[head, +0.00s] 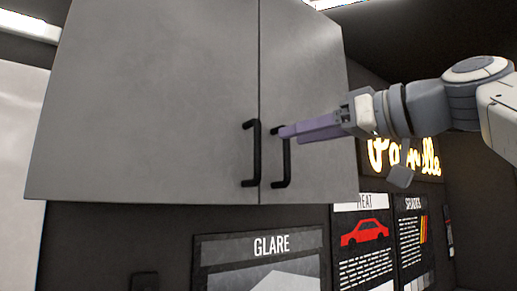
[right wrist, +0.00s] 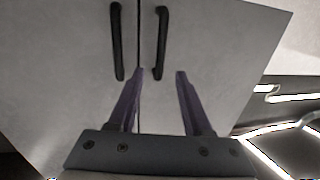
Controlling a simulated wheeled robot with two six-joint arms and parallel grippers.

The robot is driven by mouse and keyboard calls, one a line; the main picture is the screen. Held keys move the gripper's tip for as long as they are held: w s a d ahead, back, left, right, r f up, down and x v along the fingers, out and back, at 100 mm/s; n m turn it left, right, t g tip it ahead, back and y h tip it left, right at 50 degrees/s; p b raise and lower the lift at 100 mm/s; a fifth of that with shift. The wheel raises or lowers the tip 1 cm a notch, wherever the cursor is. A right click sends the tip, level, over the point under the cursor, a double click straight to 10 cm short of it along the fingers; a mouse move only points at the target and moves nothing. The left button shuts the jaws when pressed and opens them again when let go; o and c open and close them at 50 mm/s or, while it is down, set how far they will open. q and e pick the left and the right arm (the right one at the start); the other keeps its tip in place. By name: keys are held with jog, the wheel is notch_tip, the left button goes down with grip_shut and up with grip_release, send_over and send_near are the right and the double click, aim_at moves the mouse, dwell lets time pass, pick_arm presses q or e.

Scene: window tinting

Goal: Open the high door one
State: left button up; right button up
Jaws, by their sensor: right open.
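A grey high cabinet has a left door (head: 150,100) and a right door (head: 310,80), both looking shut with a thin seam between them. The left door's black bar handle (head: 252,155) and the right door's black bar handle (head: 285,170) stand either side of the seam. My right gripper (head: 284,131) reaches in from the right, its purple fingers at the upper part of the right handle. In the right wrist view the open fingers (right wrist: 158,74) are either side of the line of one handle (right wrist: 162,40); the other handle (right wrist: 117,40) is outside them. Contact cannot be told. My left gripper is not in view.
Below the cabinet, a GLARE poster (head: 262,247) and a poster with a red car (head: 364,235) are on the dark wall. A glowing sign (head: 400,157) is behind my right arm. The space in front of the left door is clear.

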aim_at(258, 143)
jog(key=p+x, duration=0.2)
jog(key=x, duration=0.2)
jog(key=p+x, duration=0.2)
jog(key=x, duration=0.3)
jog(key=shift+w+a+r+p, duration=0.15)
jog(key=shift+a+r+p, duration=0.1)
jog(key=shift+p, duration=0.15)
jog(key=shift+w+a+f, duration=0.2)
jog(key=shift+w+a, duration=0.1)
jog(key=shift+c, duration=0.3)
grip_shut()
dwell(0.4)
